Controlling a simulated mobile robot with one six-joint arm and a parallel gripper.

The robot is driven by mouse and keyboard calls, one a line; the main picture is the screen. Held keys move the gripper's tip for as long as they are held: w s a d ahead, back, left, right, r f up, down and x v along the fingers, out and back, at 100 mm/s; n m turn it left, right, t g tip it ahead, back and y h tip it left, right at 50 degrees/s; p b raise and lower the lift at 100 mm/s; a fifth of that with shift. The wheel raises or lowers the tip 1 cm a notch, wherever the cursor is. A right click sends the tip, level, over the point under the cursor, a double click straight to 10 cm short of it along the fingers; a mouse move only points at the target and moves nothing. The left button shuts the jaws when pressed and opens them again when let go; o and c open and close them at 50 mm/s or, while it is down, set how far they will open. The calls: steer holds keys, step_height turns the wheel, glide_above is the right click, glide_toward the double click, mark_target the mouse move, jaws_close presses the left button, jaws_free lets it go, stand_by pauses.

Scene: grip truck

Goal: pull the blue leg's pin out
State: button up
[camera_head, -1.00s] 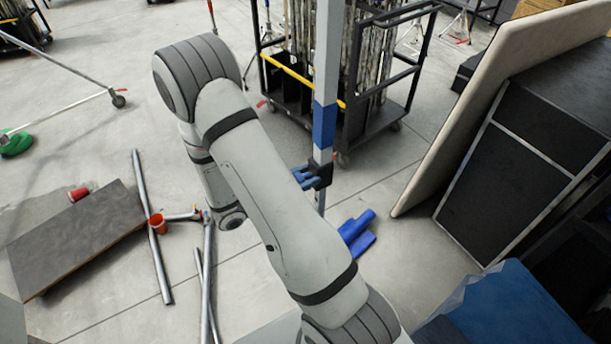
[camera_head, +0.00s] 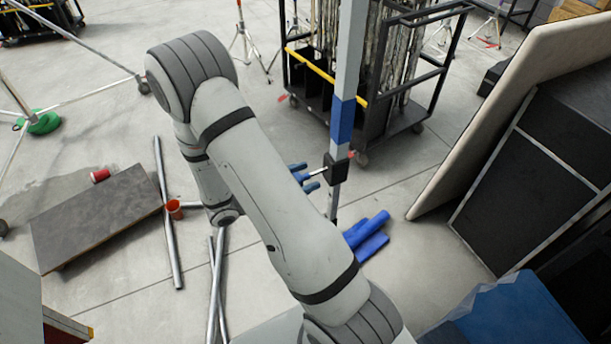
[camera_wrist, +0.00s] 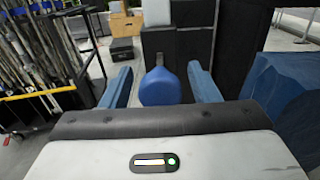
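The upright leg (camera_head: 342,120) with a blue band stands right of my arm in the head view. A black collar (camera_head: 337,168) sits on it below the band. A thin silver shaft (camera_head: 319,172) shows between the collar and my gripper (camera_head: 305,177), apparently the pin. In the wrist view, a round blue knob (camera_wrist: 160,87) lies between the two blue fingers of my gripper (camera_wrist: 160,72), with a gap on each side. The fingers are apart. A dark block behind the knob looks like the collar. How far the pin sits in the collar is hidden.
A wheeled black rack (camera_head: 400,110) stands behind the leg. Blue bags (camera_head: 368,235) lie on the floor near its foot. A leaning panel (camera_head: 480,110) and dark cases stand at right. Metal tubes (camera_head: 168,220) and a board (camera_head: 95,215) lie at left.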

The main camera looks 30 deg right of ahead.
steer(key=shift+a, duration=0.15)
steer(key=shift+a, duration=0.25)
steer(key=a+b, duration=0.2)
steer(key=a, duration=0.5)
steer(key=shift+w, duration=0.15)
